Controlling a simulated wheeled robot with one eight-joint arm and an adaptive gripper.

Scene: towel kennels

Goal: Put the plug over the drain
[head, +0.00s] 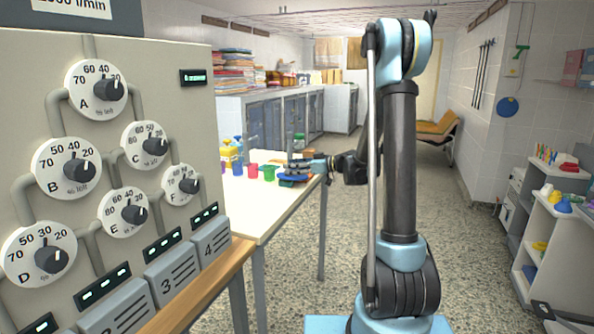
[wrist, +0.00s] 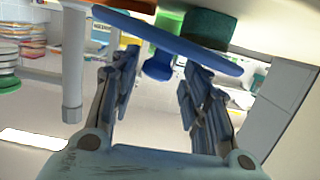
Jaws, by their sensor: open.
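My gripper (head: 300,166) reaches in from the right, low over the table end, at the disc. In the wrist view my gripper (wrist: 160,78) is open, with a gap on both sides of the knob. I cannot make out the drain in either view.
A panel with dials (head: 140,60) fills the left. A shelf unit (head: 550,225) stands at the right. The floor (head: 330,265) between is clear.

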